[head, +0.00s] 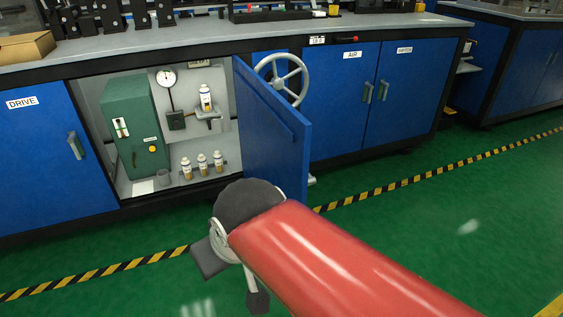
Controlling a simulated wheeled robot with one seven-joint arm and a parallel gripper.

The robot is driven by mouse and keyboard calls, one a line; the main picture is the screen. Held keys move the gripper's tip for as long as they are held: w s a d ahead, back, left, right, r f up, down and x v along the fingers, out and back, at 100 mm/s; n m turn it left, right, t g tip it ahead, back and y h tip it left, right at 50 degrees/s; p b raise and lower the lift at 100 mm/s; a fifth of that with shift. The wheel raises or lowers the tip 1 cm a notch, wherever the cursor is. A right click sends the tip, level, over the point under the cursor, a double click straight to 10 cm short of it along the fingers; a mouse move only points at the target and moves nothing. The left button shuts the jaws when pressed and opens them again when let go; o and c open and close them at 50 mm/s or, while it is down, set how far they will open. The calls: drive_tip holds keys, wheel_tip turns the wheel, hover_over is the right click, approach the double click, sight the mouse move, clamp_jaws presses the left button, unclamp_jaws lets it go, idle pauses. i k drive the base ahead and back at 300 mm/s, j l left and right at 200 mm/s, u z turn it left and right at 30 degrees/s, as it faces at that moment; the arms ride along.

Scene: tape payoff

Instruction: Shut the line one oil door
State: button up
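A blue cabinet door (270,132) stands wide open, swung out from the right side of an open cabinet bay (222,128). I take it for the oil door; the small label (199,64) above the bay is too small to read surely. Its broad face points left and its free edge is toward me. My gripper (234,281) is low in front of the bay, left of and nearer than the door, apparently not touching it. My red arm and dark joint partly hide it, so its finger opening is unclear. The joint is close to the door's lower edge in the picture.
The bay holds a green box (133,125), a gauge (166,78) and several small bottles (202,164). A grey handwheel (284,78) is behind the door. Shut DRIVE (40,135) and AIR (340,100) doors flank the area. Green floor in front is clear, with striped tape.

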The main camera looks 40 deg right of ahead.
sight(276, 138)
drive_tip(key=l+u, duration=0.2)
drive_tip(key=l, duration=0.9)
drive_tip(key=l+u, duration=0.2)
drive_tip(key=l, duration=0.95)
drive_tip(key=k+l+u, duration=0.1)
drive_tip(key=k, duration=0.25)
drive_tip(key=k+j+u, duration=0.1)
drive_tip(key=k, duration=0.25)
